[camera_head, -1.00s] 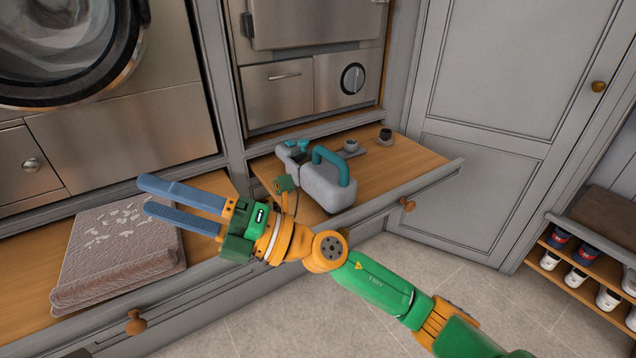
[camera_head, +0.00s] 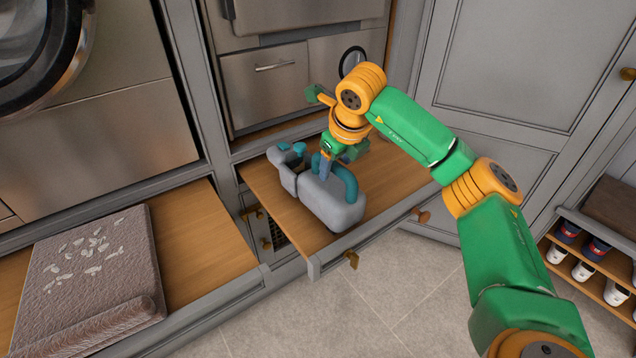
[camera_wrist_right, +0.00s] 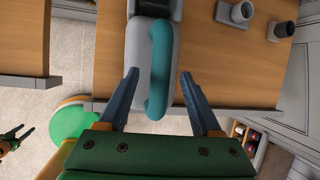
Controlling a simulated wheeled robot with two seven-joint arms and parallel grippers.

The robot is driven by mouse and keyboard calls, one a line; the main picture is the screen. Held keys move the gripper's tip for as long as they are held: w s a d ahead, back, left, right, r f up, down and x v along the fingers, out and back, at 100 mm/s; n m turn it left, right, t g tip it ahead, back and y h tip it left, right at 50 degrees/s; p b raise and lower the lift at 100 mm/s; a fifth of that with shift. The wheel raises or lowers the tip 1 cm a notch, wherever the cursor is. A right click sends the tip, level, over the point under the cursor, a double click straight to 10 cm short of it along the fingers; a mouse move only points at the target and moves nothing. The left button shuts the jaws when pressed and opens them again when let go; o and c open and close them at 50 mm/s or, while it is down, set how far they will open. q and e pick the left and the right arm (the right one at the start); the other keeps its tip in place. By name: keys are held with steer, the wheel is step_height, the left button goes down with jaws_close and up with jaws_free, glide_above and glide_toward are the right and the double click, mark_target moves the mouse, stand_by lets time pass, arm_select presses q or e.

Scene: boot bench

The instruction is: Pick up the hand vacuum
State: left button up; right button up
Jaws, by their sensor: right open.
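The hand vacuum (camera_head: 332,204) is grey with a teal handle (camera_head: 347,180) and stands on the pulled-out wooden shelf. My right gripper (camera_head: 325,168) points down at it from above, and its fingers partly hide the handle. In the right wrist view, the handle (camera_wrist_right: 160,62) runs between the two spread fingers of the right gripper (camera_wrist_right: 160,75), with a gap on both sides. The vacuum body (camera_wrist_right: 137,45) lies beneath. What seems to be my left gripper (camera_wrist_right: 14,138) shows small at the lower left of the right wrist view.
A folded brown blanket (camera_head: 95,265) lies on the left shelf (camera_head: 205,235). A shoe rack (camera_head: 590,280) stands at the right. A grey cabinet front rises behind.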

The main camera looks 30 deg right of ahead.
steer(key=shift+x, duration=1.15)
steer(key=shift+r, duration=0.25)
steer(key=c, duration=0.4)
jaws_close()
steer(key=shift+w, duration=0.1)
